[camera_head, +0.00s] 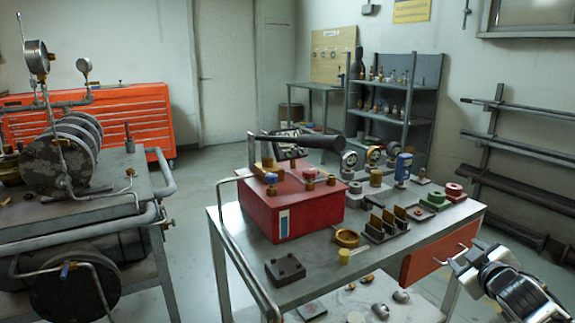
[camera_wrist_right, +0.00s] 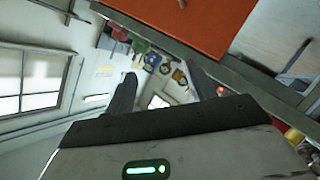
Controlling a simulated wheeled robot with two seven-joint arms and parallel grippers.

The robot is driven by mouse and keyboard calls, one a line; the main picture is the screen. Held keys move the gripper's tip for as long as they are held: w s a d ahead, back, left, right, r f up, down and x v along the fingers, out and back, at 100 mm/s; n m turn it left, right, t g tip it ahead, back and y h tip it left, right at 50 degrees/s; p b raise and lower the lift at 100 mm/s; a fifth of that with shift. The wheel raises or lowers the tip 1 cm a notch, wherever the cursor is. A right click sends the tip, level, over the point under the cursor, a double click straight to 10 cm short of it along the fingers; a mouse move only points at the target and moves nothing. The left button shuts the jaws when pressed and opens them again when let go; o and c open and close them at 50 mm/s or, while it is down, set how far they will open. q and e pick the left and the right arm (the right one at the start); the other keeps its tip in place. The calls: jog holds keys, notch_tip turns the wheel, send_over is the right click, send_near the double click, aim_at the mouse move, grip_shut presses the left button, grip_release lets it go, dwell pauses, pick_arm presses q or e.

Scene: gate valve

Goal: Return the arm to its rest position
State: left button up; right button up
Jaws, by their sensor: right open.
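My right gripper (camera_head: 462,264) is at the lower right of the head view, just off the right side of the work table (camera_head: 330,275). Its fingers are apart and nothing shows between them. In the right wrist view the two dark fingers (camera_wrist_right: 160,95) stand apart and empty, and the table's orange drawer front (camera_wrist_right: 190,20) shows past them at the top. My left gripper is not in view.
A red box (camera_head: 290,210) with valve parts stands on the table, with gauges (camera_head: 373,155) and small fittings to its right. A bench with a large flanged pipe assembly (camera_head: 60,155) is at left. A pipe rack (camera_head: 525,150) is on the right wall. Floor behind the table is clear.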

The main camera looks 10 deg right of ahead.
jog(key=s+a+f+g+y, duration=0.1)
jog(key=s+a+f+y, duration=0.1)
jog(key=s+a+f, duration=0.35)
jog(key=s+a+f+y, duration=0.2)
jog(key=s+a+f, duration=0.1)
jog(key=a, duration=0.6)
jog(key=s+a+f+g+y, duration=0.1)
jog(key=s+a+f+y, duration=0.1)
jog(key=s+a+f, duration=0.45)
pick_arm(q)
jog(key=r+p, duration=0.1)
jog(key=p, duration=0.1)
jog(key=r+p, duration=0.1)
jog(key=p, duration=0.2)
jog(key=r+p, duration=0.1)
jog(key=p, duration=0.1)
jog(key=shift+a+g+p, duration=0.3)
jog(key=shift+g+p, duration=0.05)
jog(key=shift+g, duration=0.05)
pick_arm(e)
jog(key=s+a+r+m, duration=0.1)
jog(key=s+a+r, duration=0.1)
jog(key=a, duration=0.3)
jog(key=s+a+r+m+g+y, duration=0.1)
jog(key=s+a+r, duration=0.1)
jog(key=s+a, duration=0.2)
jog(key=s+a+r+m+y, duration=0.1)
jog(key=s+a+r, duration=0.2)
jog(key=s+a, duration=0.1)
jog(key=shift+a, duration=0.8)
